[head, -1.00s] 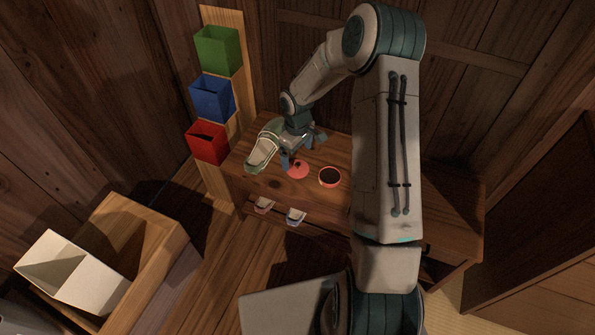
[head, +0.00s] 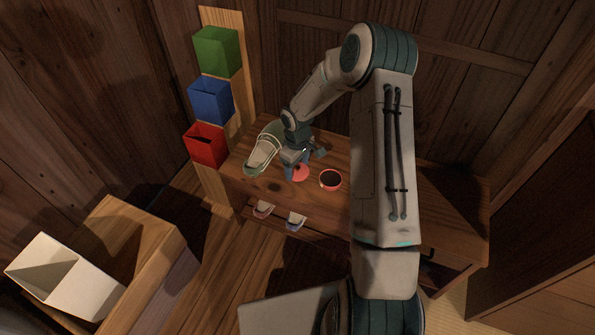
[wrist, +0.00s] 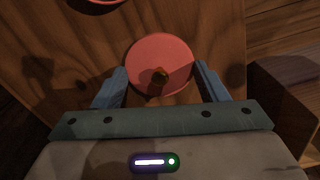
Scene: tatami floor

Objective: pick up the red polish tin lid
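The red polish tin lid (head: 301,174) is a flat red disc lying on the wooden bench. In the wrist view the lid (wrist: 160,55) has a small dark brass-like knob near its middle. My gripper (wrist: 164,78) is open, with its two blue fingers apart on either side of the lid's near part. In the head view my gripper (head: 296,168) is low over the lid and hides part of it. I cannot tell whether the fingers touch the lid. The gripper holds nothing.
A round red tin with dark contents (head: 330,180) stands just right of the lid. Green (head: 217,52), blue (head: 211,98) and red (head: 206,145) bins hang on a board. A white box (head: 62,280) sits lower left.

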